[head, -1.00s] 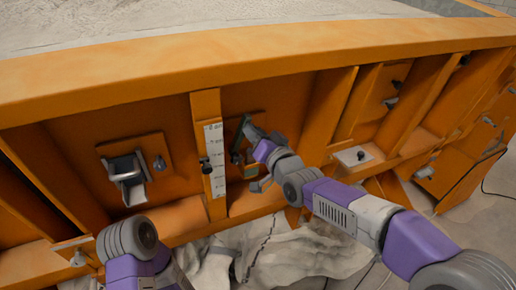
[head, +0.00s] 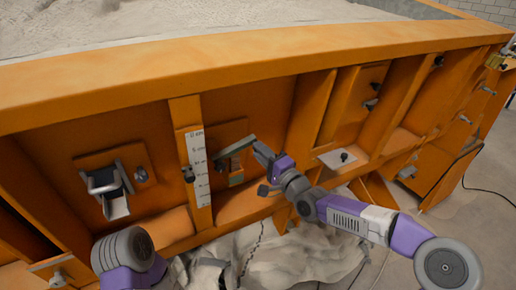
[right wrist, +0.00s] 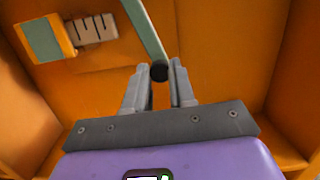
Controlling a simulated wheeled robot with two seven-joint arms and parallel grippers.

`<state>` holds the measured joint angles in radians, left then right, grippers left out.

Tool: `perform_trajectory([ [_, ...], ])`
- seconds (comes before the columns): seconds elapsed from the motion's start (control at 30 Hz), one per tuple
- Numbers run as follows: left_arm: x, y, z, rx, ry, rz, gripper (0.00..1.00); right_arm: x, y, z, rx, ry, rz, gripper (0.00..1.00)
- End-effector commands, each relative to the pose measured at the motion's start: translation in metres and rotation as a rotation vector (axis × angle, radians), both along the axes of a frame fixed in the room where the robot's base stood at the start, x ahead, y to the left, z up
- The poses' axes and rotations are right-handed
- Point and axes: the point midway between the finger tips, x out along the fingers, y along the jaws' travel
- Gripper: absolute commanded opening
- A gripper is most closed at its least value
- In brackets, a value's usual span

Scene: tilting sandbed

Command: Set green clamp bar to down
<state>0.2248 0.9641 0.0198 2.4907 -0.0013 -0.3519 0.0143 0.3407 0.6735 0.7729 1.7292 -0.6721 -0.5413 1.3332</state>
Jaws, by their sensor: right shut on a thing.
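The green clamp bar (head: 234,148) is on an orange plate on the sandbed's side wall, right of the white scale. In the head view it slants, with its right end a little higher than its left. My right gripper (head: 256,146) is at its right end. In the right wrist view, the fingers of the right gripper (right wrist: 158,82) are closed around the black knob (right wrist: 158,72) at the end of the green bar (right wrist: 147,30). A green block (head: 236,178) sits below the bar. My left gripper is out of view; only part of its arm shows at lower left.
A white scale strip (head: 195,165) with a black knob stands left of the bar. A metal latch (head: 107,188) is farther left. Upright orange ribs flank the bay, and a small white plate with a knob (head: 337,159) is to the right.

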Motion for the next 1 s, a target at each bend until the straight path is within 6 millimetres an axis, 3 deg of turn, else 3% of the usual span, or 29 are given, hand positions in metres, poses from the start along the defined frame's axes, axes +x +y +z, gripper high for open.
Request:
perform_trajectory([
  [0.13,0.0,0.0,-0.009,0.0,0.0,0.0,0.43,0.004,-0.004,-0.017,0.1,0.058,0.016,0.0],
  [0.4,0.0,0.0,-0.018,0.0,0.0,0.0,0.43,0.007,-0.005,-0.032,0.218,0.124,0.04,0.0],
  [1.0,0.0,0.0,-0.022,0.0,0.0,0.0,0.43,0.008,-0.003,-0.038,0.27,0.155,0.053,0.0],
])
